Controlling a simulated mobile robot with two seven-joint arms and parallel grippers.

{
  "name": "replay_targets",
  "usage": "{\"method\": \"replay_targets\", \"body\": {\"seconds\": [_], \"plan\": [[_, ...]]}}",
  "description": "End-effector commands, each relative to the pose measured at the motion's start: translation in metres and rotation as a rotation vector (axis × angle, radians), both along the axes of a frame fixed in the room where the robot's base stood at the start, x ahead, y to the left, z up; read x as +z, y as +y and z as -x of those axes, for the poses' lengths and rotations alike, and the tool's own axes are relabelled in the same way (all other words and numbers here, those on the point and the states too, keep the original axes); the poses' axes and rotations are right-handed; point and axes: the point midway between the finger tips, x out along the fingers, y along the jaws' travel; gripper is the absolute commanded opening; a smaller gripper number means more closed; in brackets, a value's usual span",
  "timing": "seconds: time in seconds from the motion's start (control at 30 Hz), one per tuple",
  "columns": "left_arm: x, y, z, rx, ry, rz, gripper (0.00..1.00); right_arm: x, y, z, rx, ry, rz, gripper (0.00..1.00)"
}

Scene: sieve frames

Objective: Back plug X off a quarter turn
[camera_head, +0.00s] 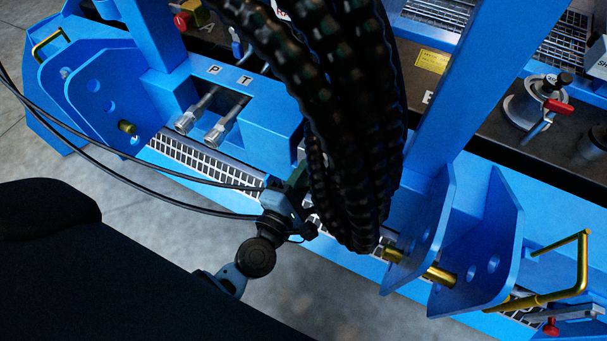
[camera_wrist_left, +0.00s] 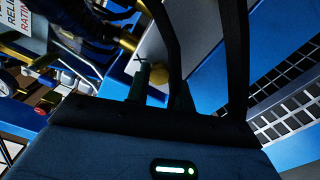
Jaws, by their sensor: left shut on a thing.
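My left gripper (camera_head: 306,212) reaches in from the lower left to the blue frame's near side, beside the thick black hose bundle (camera_head: 350,130). Its fingers also show in the left wrist view (camera_wrist_left: 160,88), close together. It is shut on a small part, apparently plug X, which the hoses and fingers mostly hide. The plug's angle cannot be told. My right gripper is not in view.
The hose bundle hangs close over the gripper. Two metal fittings marked P and T (camera_head: 210,110) sit to the upper left. Blue bracket plates (camera_head: 477,255) with a brass pin (camera_head: 440,275) stand at right. A red-handled valve (camera_head: 540,100) is at upper right.

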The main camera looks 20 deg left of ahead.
Motion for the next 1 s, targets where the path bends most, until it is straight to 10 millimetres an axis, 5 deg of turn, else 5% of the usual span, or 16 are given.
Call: {"method": "replay_targets", "body": {"seconds": [0.87, 0.9, 1.0], "plan": [[-0.0002, -0.0001, 0.0006, -0.001, 0.008, 0.168, 0.00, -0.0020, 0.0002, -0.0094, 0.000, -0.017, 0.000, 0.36], [-0.0002, -0.0001, 0.0006, -0.001, 0.008, 0.168, 0.24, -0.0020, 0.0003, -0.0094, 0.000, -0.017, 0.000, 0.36], [-0.0001, -0.0001, 0.0005, -0.001, 0.008, 0.168, 0.37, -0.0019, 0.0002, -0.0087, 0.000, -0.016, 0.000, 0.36]]}}
